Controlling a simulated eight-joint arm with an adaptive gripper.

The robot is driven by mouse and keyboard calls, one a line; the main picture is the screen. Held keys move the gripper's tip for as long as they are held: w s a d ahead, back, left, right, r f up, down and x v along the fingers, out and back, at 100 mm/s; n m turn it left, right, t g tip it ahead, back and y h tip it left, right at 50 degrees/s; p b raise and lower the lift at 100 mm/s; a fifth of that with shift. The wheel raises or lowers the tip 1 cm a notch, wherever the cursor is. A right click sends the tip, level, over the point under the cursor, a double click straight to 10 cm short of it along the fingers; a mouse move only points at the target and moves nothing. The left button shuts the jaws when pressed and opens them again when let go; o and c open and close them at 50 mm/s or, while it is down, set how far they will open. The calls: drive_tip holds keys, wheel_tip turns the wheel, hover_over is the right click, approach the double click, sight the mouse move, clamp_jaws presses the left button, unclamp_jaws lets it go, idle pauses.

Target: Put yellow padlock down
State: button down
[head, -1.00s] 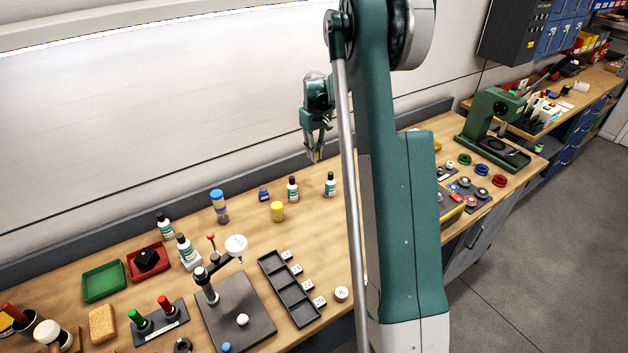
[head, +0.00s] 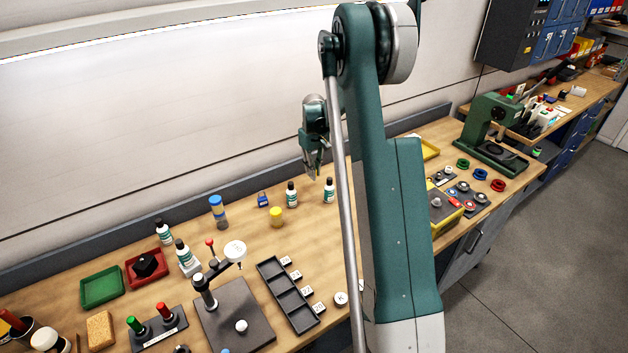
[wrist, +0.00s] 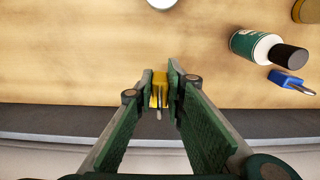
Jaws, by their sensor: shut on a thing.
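The yellow padlock (wrist: 159,88) is held between the two fingertips of my gripper (wrist: 160,90) in the wrist view, with its shackle pointing towards the wall side. In the head view my gripper (head: 314,170) hangs near the back of the wooden bench (head: 165,215), pointing down. It appears between and behind two white bottles there. The padlock is hardly visible in the head view. The wrist view shows bare bench top around it, and I cannot tell the exact gap beneath it.
In the head view the blue padlock (head: 263,199) and a yellow cylinder (head: 277,217) stand left of my gripper. The dark back ledge (wrist: 55,117) runs close by.

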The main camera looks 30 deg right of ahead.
sight(314, 186)
drive_tip(key=shift+f, duration=0.35)
drive_tip(key=shift+f, duration=1.85)
drive_tip(key=shift+f, duration=0.2)
drive_tip(key=c, duration=2.4)
unclamp_jaws()
drive_tip(key=shift+o, duration=0.2)
drive_tip(key=shift+r, duration=0.1)
wheel_tip(314, 186, up, 12)
drive_tip(key=shift+r, duration=0.1)
